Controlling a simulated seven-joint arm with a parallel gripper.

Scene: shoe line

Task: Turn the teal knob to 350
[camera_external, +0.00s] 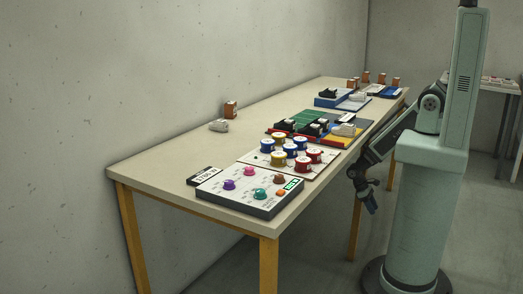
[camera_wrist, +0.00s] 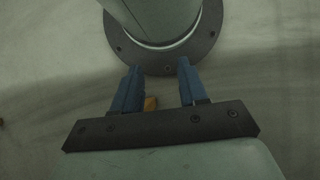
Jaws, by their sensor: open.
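The teal knob (camera_external: 260,194) sits on the front row of a grey-white control panel (camera_external: 228,196) at the near end of the table. The purple (camera_external: 229,184), magenta (camera_external: 249,171), brown (camera_external: 279,179) and orange (camera_external: 281,192) knobs share that panel. The dial setting of the teal knob is too small to read. My gripper (camera_external: 370,200) hangs low beside the table's right side, well away from the panel. In the wrist view my gripper (camera_wrist: 156,80) is open and empty, with two blue fingers apart over the floor.
Behind the panel, a white board (camera_external: 258,158) holds several blue, yellow and red spools. Beyond it are coloured trays (camera_external: 304,124) with shoes. A white shoe (camera_external: 218,125) and an orange-brown box (camera_external: 230,109) stand near the wall. The table's left surface (camera_external: 170,160) is clear.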

